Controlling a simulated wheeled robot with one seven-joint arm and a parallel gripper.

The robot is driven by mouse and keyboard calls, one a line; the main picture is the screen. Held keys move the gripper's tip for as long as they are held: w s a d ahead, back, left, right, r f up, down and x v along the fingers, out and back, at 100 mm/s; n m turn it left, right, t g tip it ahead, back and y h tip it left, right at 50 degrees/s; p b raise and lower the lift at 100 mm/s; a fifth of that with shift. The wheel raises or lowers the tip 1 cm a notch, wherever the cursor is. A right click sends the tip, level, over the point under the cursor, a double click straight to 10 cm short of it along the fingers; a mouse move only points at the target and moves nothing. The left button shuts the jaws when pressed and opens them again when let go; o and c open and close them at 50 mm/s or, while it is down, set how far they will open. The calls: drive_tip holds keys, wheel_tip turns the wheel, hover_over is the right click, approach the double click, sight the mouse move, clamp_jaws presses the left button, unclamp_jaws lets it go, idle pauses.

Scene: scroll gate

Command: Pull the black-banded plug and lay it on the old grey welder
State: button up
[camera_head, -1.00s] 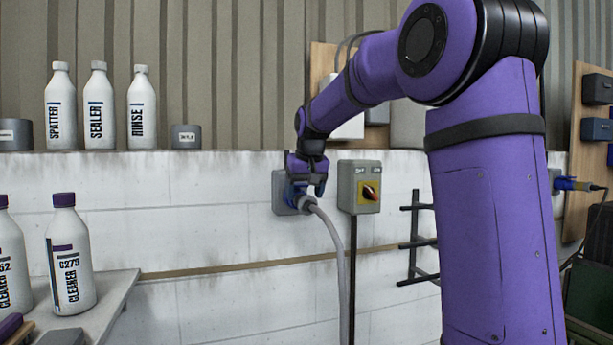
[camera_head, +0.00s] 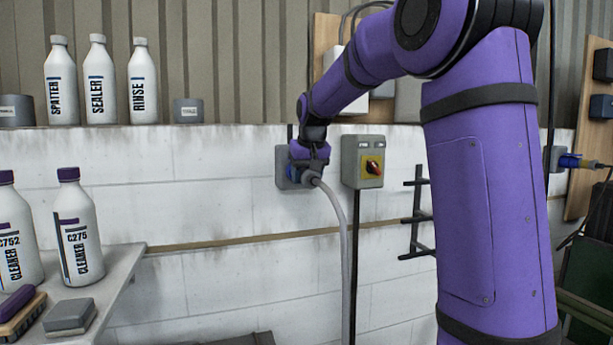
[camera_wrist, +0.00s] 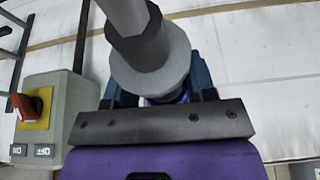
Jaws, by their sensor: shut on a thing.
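My gripper (camera_head: 310,158) is at the wall socket (camera_head: 282,168), shut on a blue plug (camera_head: 297,174) with a grey cable (camera_head: 343,240) hanging down. In the wrist view, the jaws (camera_wrist: 157,85) sit on both sides of the plug's grey rear (camera_wrist: 150,65), and a dark collar (camera_wrist: 136,32) surrounds the cable. The plug is at the socket; I cannot tell whether it is fully seated. My gripper hides much of it. I cannot make out the old grey welder; only a dark top edge (camera_head: 240,339) shows at the bottom.
A switch box (camera_head: 362,162) with a red handle is just right of the socket. A black rack (camera_head: 418,215) is further right. Another blue plug (camera_head: 575,161) is at the far right. Bottles (camera_head: 97,80) stand on the ledge; cleaner bottles (camera_head: 78,230) stand on a left shelf.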

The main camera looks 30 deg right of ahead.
sight(313, 175)
clamp_jaws()
drive_tip(key=shift+s+a, duration=0.1)
drive_tip(key=shift+s, duration=0.25)
drive_tip(key=shift+s+a, duration=0.3)
drive_tip(key=shift+s, duration=0.7)
drive_tip(key=shift+s+a, duration=0.3)
drive_tip(key=shift+s, duration=0.65)
idle(0.3)
